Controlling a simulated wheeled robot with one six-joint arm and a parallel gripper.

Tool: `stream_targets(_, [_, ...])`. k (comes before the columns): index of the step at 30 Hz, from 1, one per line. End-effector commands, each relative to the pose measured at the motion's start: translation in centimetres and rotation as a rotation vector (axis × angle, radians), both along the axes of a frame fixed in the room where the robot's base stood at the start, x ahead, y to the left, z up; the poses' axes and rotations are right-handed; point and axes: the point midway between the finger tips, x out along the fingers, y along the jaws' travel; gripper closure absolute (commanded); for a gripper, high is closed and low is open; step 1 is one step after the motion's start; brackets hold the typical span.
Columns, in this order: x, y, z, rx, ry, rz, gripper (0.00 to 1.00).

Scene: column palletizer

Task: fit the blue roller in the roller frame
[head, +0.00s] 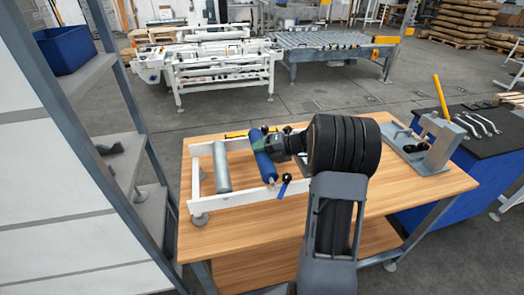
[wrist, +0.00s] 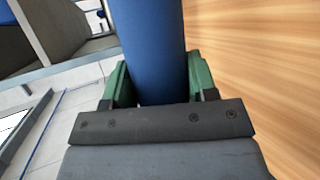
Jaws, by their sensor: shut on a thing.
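The blue roller (head: 263,156) is held by my gripper (head: 276,143) above or at the white roller frame (head: 245,197) on the wooden table. In the wrist view the blue roller (wrist: 152,50) stands between the two green fingers of my gripper (wrist: 153,82), which are shut on it. The roller lies across the frame, to the right of a grey roller (head: 221,167) that sits between the rails. I cannot tell whether the blue roller's ends touch the rails. My arm hides the right part of the frame.
A small blue-handled tool (head: 284,186) lies by the near rail. A grey fixture (head: 432,145) stands at the table's right. A grey shelf rack (head: 130,150) stands close on the left. The front of the wooden table (head: 240,235) is clear.

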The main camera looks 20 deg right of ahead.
Motion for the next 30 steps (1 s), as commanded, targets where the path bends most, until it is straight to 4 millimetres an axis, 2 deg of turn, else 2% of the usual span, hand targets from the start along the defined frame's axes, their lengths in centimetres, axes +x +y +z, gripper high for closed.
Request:
stream_targets(20, [0.00,0.00,0.05,0.000,-0.002,0.000,0.91])
stream_targets(30, [-0.01,0.00,-0.70,0.000,-0.002,0.000,0.91])
